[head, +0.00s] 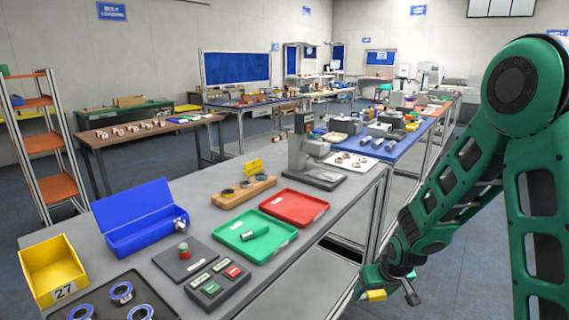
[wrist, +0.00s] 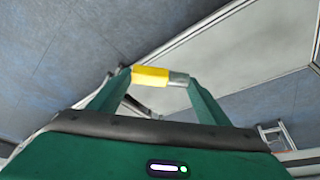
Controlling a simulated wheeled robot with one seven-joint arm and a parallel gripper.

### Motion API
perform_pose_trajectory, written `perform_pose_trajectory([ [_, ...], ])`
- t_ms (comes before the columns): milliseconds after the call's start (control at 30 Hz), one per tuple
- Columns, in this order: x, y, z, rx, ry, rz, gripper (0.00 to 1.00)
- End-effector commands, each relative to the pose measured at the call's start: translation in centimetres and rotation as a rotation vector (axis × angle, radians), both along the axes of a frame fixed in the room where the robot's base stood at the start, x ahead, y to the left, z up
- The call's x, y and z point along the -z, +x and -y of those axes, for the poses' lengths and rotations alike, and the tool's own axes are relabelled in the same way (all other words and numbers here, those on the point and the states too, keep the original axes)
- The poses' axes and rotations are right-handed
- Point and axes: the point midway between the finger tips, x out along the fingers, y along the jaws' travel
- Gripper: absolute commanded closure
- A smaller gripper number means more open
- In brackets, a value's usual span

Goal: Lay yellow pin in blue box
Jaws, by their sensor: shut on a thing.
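The yellow pin (wrist: 150,76) has a grey metal end and lies crosswise between the two fingertips of my gripper (wrist: 160,79) in the wrist view. My gripper is shut on it. In the head view the pin (head: 375,295) shows as a small yellow piece at my gripper (head: 386,292), at the lower right, off the front side of the grey table. The blue box (head: 145,231) stands on that table at the left, its lid raised at the back. It is well to the left of my gripper. Its floor is partly hidden by its front wall.
A dark plate with a red-topped peg (head: 183,250) stands before the box. A yellow bin (head: 45,262) is left.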

Motion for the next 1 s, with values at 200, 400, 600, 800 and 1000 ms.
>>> perform_pose_trajectory([
  [200,3.0,1.0,3.4,0.103,0.000,-0.002,0.55],
  [400,3.7,1.3,4.0,0.124,-0.002,-0.001,0.55],
  [600,3.6,1.3,4.0,0.124,-0.001,0.000,0.55],
  [800,3.6,1.3,4.1,0.125,0.001,0.001,0.55],
  [1000,3.6,1.3,4.1,0.124,0.000,0.000,0.55],
])
